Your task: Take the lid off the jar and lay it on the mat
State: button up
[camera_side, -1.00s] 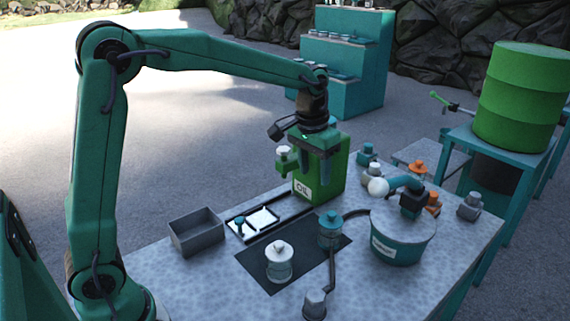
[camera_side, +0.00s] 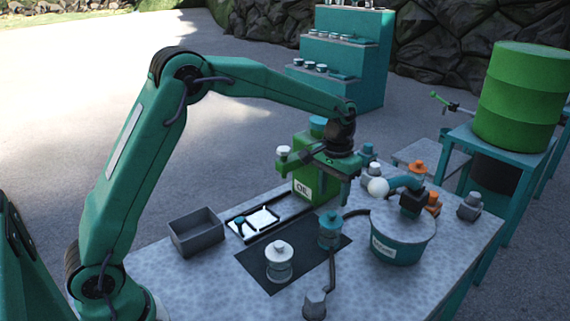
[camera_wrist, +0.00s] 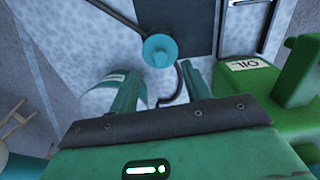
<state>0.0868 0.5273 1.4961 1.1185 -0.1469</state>
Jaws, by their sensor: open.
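Two small jars are in the side view. One jar (camera_side: 330,236) with a teal knobbed lid (camera_side: 330,217) stands at the dark mat's right edge. The other jar (camera_side: 279,268) with a white knobbed lid (camera_side: 279,248) stands on the dark mat (camera_side: 254,260). Both lids are on. My gripper (camera_side: 331,192) is open and empty, above and behind the teal-lidded jar. In the wrist view the teal lid (camera_wrist: 160,49) lies just beyond my open fingertips (camera_wrist: 159,70), apart from them. The wrist view also shows part of the mat (camera_wrist: 188,22).
A green oil can (camera_side: 304,194) stands close to my gripper. A teal tub (camera_side: 395,251) with a grey top is right of the jar. A dark hose (camera_side: 332,270) runs beside the mat. A grey box (camera_side: 195,237) and a tool tray (camera_side: 235,221) are at left.

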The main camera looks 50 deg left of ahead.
aim_at(332, 213)
jog(key=shift+f, duration=0.35)
jog(key=shift+f, duration=0.15)
jog(key=shift+w+f, duration=0.15)
jog(key=shift+f, duration=2.3)
jog(key=shift+c, duration=0.5)
grip_shut()
